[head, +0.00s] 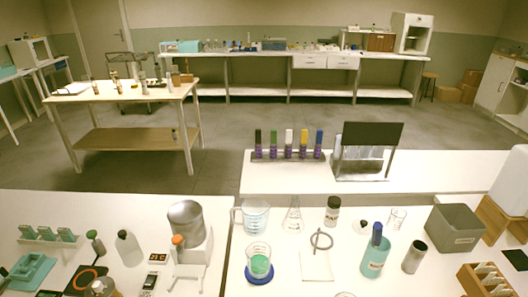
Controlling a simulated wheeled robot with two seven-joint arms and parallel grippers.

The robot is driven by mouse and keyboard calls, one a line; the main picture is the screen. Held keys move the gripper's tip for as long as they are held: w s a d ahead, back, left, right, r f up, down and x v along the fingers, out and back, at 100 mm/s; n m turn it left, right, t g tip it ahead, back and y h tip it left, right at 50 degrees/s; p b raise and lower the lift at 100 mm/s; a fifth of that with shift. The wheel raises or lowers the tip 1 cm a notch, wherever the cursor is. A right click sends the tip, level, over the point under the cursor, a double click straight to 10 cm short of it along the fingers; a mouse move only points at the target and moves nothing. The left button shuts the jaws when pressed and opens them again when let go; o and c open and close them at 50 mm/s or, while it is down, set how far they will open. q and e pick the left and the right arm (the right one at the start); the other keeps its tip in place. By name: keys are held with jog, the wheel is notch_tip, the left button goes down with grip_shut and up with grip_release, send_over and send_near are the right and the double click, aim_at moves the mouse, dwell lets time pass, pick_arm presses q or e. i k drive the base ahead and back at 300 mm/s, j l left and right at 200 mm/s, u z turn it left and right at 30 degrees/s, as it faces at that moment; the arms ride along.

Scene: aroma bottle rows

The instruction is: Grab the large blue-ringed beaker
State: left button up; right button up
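A clear beaker (259,251) stands upright on the front bench, left of the middle of the right-hand bench top. A blue ring or disc (259,279) surrounds or lies under its base; I cannot tell which. Green contents show inside it. A larger clear jug (256,216) with a handle on its left and bluish markings stands just behind it. Neither of my grippers shows in the head view.
A white stand with an orange knob (178,240) and a grey metal pot (186,221) are left of the beaker. A white pad (316,267), a teal bottle (374,259) and a metal cylinder (414,257) stand to its right. A gap separates the two front benches.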

aim_at(258, 254)
jog(key=j+z, duration=0.4)
jog(key=k+j+z, duration=0.1)
jog(key=z, duration=0.25)
